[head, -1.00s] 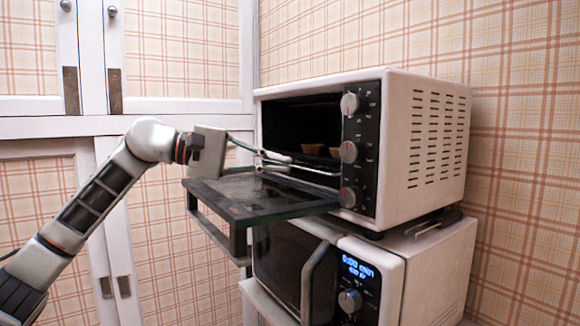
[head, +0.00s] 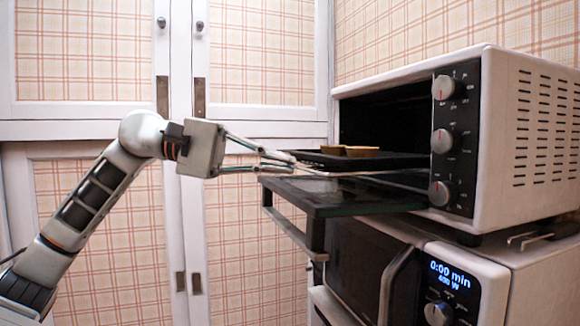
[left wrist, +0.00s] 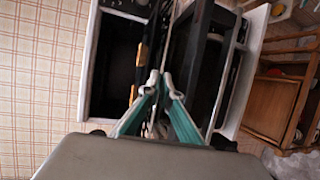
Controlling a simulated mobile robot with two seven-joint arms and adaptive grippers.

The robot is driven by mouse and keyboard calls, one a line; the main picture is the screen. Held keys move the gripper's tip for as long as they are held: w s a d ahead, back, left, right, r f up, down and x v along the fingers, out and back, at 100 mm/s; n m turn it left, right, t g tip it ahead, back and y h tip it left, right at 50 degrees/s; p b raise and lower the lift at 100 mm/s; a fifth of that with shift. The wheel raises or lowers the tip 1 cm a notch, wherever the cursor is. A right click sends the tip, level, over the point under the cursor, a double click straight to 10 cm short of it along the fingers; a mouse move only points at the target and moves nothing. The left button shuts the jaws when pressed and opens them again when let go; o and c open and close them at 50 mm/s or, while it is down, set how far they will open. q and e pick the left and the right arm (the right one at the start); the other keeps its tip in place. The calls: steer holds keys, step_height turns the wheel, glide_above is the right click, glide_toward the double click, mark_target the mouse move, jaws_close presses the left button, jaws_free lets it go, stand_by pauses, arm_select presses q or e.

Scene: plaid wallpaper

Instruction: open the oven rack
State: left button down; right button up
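The white toaster oven (head: 525,140) has its door (head: 350,195) folded down. The oven rack (head: 345,174) shows as a thin pale metal edge under a dark tray (head: 395,160). Rack and tray stick part way out of the oven, above the door. My left gripper (head: 283,161) is at the rack's front edge, its fingers closed around it. In the left wrist view, the left fingertips (left wrist: 166,84) are close together at the thin rack edge, beside the dark oven opening (left wrist: 112,65). The right gripper is out of view.
Tan food pieces (head: 362,151) sit on the tray. The oven stands on a microwave (head: 465,285) with a lit display. White cabinet doors with plaid panels (head: 260,38) stand behind. Room left of the oven door is free.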

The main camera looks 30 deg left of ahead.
arm_select(q)
steer(key=c, duration=2.3)
jaws_free()
steer(key=shift+c, duration=0.2)
steer(key=shift+o, duration=0.2)
steer(key=shift+a, duration=0.15)
steer(key=v, duration=1.2)
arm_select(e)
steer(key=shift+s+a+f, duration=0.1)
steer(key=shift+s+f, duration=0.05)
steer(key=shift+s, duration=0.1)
